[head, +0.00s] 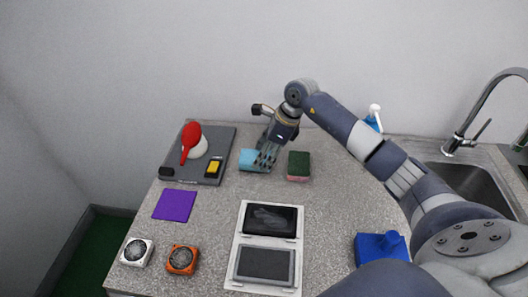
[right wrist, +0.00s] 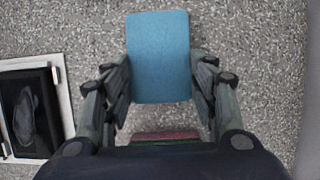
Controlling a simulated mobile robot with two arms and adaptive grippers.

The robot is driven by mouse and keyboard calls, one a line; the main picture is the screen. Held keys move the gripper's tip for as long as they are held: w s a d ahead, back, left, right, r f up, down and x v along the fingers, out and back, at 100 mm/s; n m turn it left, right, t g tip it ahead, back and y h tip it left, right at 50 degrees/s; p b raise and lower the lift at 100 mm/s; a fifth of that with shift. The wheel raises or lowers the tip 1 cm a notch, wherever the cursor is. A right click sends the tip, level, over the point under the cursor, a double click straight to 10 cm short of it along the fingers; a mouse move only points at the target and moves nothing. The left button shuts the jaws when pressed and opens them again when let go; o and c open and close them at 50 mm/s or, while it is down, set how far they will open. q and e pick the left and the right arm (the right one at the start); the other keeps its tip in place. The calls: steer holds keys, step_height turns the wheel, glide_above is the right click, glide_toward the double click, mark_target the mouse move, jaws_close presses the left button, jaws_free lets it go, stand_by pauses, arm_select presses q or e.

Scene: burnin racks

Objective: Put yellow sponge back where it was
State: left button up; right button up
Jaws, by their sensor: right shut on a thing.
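No plainly yellow sponge shows. A light blue sponge (head: 250,160) lies at the back of the counter, just right of the grey tray; it also shows in the right wrist view (right wrist: 158,55). My right gripper (head: 265,160) reaches down over it, its fingers (right wrist: 160,90) shut on the sponge's two sides. A green-topped sponge with a pink underside (head: 299,165) sits just right of the gripper; its edge shows at the bottom of the wrist view (right wrist: 165,136). A small yellow and black item (head: 213,168) lies on the tray. My left gripper is not in view.
The grey tray (head: 222,140) also bears a red brush-like thing (head: 190,140) and a white round thing. A purple square (head: 175,206), two small fans (head: 182,260), a white-framed double panel (head: 237,238) and a blue block (head: 372,250) stand nearer. The sink (head: 470,180) is at right.

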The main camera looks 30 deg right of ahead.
steer(key=shift+f, duration=0.25)
steer(key=shift+f, duration=0.15)
steer(key=shift+f+b, duration=0.15)
steer(key=shift+b, duration=0.2)
steer(key=o, duration=0.9)
steer(key=shift+o, duration=0.2)
